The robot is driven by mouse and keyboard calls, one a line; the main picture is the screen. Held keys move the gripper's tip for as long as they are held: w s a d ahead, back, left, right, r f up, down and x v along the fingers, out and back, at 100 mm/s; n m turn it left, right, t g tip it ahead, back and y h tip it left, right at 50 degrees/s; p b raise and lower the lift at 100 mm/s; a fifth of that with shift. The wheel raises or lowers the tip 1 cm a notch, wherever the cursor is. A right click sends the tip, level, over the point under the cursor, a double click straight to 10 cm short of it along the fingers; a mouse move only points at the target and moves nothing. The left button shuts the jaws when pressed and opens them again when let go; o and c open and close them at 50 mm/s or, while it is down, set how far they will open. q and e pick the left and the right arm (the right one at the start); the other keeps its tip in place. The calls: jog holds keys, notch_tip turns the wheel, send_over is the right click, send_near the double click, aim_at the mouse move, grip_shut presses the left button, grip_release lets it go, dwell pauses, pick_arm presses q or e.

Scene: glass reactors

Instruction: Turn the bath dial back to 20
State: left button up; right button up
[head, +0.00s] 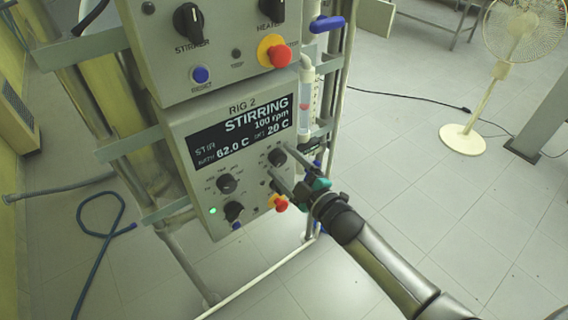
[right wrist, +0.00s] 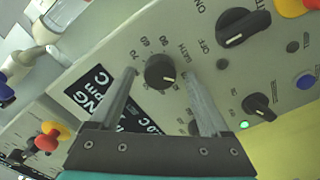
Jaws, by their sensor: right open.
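The rig 2 control box (head: 200,150) has a dark display (head: 243,130) reading STIRRING, 100 rpm, bath 62.0 C and what looks like set 20 C. The bath dial (head: 277,157) is a round black knob at the box's upper right, below the display. In the right wrist view the bath dial (right wrist: 160,71) sits between my finger ends, with a pale pointer mark on its lower right. My right gripper (head: 278,162) is open, its fingers (right wrist: 160,76) on either side of the dial; contact cannot be told. My left gripper is out of view.
Other knobs (head: 227,183) and a red-and-yellow button (head: 280,204) are close by on the same box. Another control box (head: 200,45) is above. Glass tubing (head: 306,100) runs along the right side. A white fan (head: 500,70) stands far right on open floor.

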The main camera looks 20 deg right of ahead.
jog(key=v, duration=1.5)
jog(key=shift+s, duration=0.15)
jog(key=s+d+f+m+g+h+b, duration=0.1)
jog(key=s+f+m+g+h+b, duration=0.15)
jog(key=f, duration=0.85)
jog(key=s+d+f+m+g+h+b, duration=0.1)
jog(key=s+d+f+m+g, duration=0.2)
jog(key=f, duration=0.7)
jog(key=s+f+m+g+h+b, duration=0.15)
jog(key=s+f, duration=0.25)
jog(key=f, duration=0.7)
jog(key=s+a+f+m+g+b, duration=0.1)
jog(key=s+f+g, duration=0.3)
jog(key=s+f, duration=0.4)
jog(key=s+a+f+m+g+h+b, duration=0.1)
jog(key=s+a+f+m+g+b, duration=0.1)
jog(key=s+f, duration=0.7)
jog(key=s+a+m+g, duration=0.1)
jog(key=s+m+g, duration=0.1)
jog(key=s, duration=0.3)
jog(key=shift+s+a+g, duration=0.35)
jog(key=shift+g, duration=0.15)
